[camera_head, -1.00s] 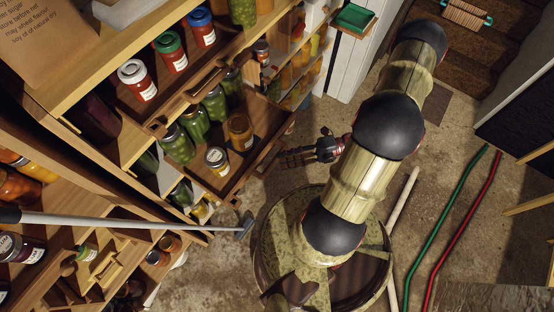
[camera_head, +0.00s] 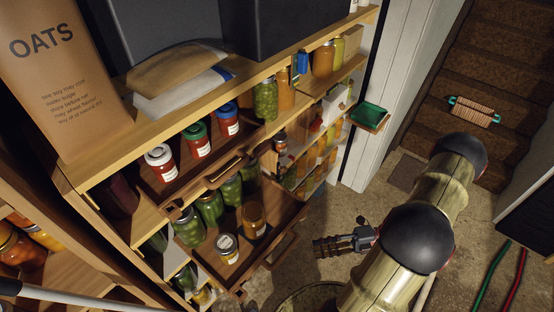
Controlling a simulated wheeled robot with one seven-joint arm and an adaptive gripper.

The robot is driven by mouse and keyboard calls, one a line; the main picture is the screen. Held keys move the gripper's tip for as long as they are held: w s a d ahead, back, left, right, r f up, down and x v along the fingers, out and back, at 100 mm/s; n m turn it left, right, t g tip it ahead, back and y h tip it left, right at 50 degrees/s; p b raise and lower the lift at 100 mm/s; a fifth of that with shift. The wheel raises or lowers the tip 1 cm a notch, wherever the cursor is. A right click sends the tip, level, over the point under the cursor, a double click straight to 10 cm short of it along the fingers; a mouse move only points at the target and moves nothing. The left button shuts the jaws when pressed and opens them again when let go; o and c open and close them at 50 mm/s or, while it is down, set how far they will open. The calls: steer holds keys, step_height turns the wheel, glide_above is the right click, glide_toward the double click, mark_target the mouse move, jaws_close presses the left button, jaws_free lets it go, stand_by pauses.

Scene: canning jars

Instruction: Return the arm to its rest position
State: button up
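My arm (camera_head: 385,262) comes in from the lower right, with its pale, dark-jointed links over the concrete floor. My gripper (camera_head: 322,247) is at the arm's left side, pointing left over the floor, just right of the lower pull-out drawer (camera_head: 277,239). No object shows in it. Its fingers are small and dark here, so I cannot tell whether they are apart.
Shelves fill the left, with red-filled jars (camera_head: 197,139) on an upper drawer and green jars (camera_head: 210,207) on the lower one. An oats bag (camera_head: 70,80) stands on top. A green tray (camera_head: 369,115) juts out at the shelf end. Stairs (camera_head: 492,85) rise at upper right.

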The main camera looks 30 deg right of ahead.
steer(key=s+a+n+g+h, duration=0.2)
steer(key=s+n+g, duration=0.35)
steer(key=n, duration=0.85)
steer(key=w+a+r+n+h+b, duration=0.1)
steer(key=w+r+n+h, duration=0.25)
steer(key=r+n, duration=0.4)
steer(key=w+a+r+n+g+h+b, duration=0.1)
steer(key=w+r+n+h, duration=0.1)
steer(key=r+n+h, duration=0.5)
steer(key=w+a+r+n+h+b, duration=0.1)
steer(key=w+r+n+h, duration=0.1)
steer(key=r+n, duration=0.45)
steer(key=w+a+r+n+t+b, duration=0.1)
steer(key=a+r+n+t+b, duration=0.1)
steer(key=a+r+n+t, duration=0.3)
steer(key=a+r+n, duration=0.3)
steer(key=a+r, duration=0.2)
steer(key=a, duration=0.2)
steer(key=shift+a, duration=0.25)
